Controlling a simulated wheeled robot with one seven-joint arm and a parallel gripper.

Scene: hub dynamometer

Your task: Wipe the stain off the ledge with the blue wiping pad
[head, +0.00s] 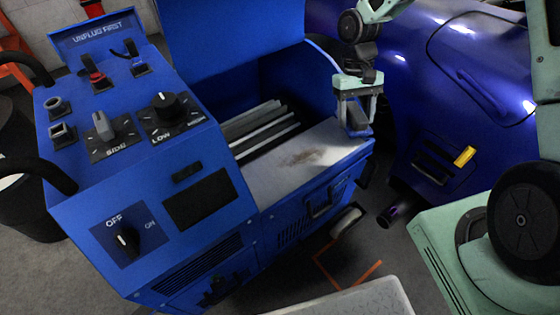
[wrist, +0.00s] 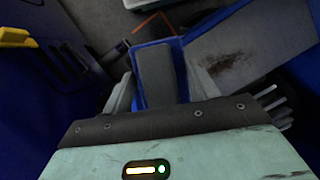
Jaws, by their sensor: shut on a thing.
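The ledge (head: 268,186) is a grey metal shelf on the front of the blue machine. A brown smeared stain (head: 302,157) lies near its middle. In the wrist view the stain (wrist: 228,60) is on the ledge (wrist: 284,28), to the right of my gripper (wrist: 160,88). My gripper is shut on the blue wiping pad (wrist: 155,72), which has a grey middle and blue edges. In the head view my gripper (head: 357,118) is at the ledge's right end, beyond the stain. The pad is mostly hidden there, and I cannot tell whether it touches the ledge.
The machine's control panel (head: 125,130) with knobs and switches stands left of the ledge, and its raised blue lid (head: 232,30) is behind. Metal bars (head: 258,130) lie in the opening beside the ledge. A dark blue car (head: 440,70) is close on the right.

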